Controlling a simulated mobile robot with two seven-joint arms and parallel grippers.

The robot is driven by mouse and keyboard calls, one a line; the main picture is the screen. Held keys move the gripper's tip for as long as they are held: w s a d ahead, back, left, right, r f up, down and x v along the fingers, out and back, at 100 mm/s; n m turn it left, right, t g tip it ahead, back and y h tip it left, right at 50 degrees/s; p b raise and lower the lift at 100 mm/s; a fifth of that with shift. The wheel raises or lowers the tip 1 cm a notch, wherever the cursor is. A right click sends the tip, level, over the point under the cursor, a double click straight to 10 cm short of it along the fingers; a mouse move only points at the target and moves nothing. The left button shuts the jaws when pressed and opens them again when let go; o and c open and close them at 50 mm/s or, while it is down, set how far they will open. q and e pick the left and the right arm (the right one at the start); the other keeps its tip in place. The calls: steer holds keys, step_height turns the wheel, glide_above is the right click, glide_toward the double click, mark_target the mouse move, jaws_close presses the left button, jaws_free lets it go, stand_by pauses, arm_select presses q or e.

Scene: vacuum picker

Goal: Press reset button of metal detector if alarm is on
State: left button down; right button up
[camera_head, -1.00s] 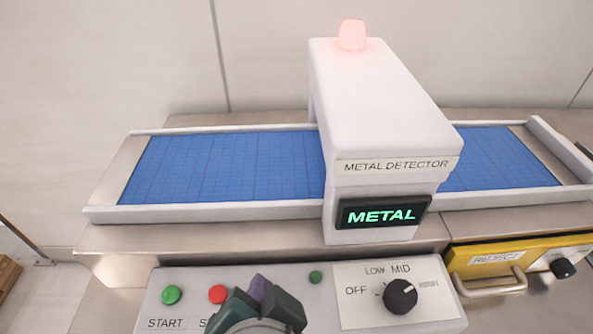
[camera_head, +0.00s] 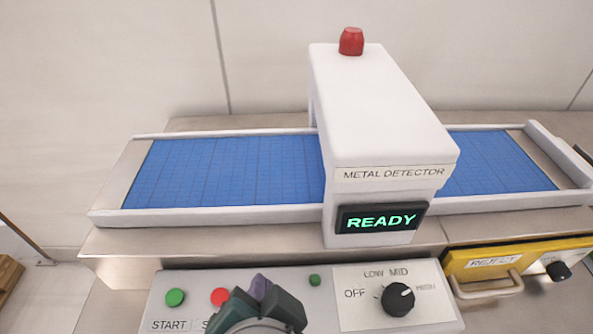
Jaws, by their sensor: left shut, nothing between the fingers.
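The white metal detector (camera_head: 375,105) stands over the blue conveyor belt. Its display (camera_head: 381,218) reads READY in green letters. The alarm lamp (camera_head: 351,41) on top is plain red and unlit. My left gripper (camera_head: 262,288) is shut and empty, over the control panel (camera_head: 240,276) between the red button (camera_head: 220,296) and a small dark green button (camera_head: 314,280). It hides part of the panel, including any reset button and label beneath it; contact cannot be told. My right gripper is not in view.
The panel also has a green START button (camera_head: 175,297) and a black knob (camera_head: 397,299) marked OFF, LOW, MID and HIGH. A yellow REJECT drawer (camera_head: 480,266) with a handle is at the right. The belt (camera_head: 225,170) is empty.

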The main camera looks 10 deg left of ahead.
arm_select(q)
steer(key=shift+r, duration=0.15)
step_height(320, 180, up, 5)
steer(key=p, duration=0.4)
steer(key=shift+p, duration=0.4)
stand_by(0.5)
steer(key=shift+s+a, duration=0.1)
steer(key=shift+a, duration=0.1)
steer(key=s+a+r+n+g, duration=0.2)
steer(key=s+a+n+g, duration=0.15)
steer(key=s+a, duration=0.35)
steer(key=s+a+r+g+h, duration=0.2)
steer(key=s+r+h, duration=0.2)
steer(key=r, duration=0.2)
step_height(320, 180, up, 28)
steer(key=p, duration=2.8)
steer(key=shift+m, duration=0.45)
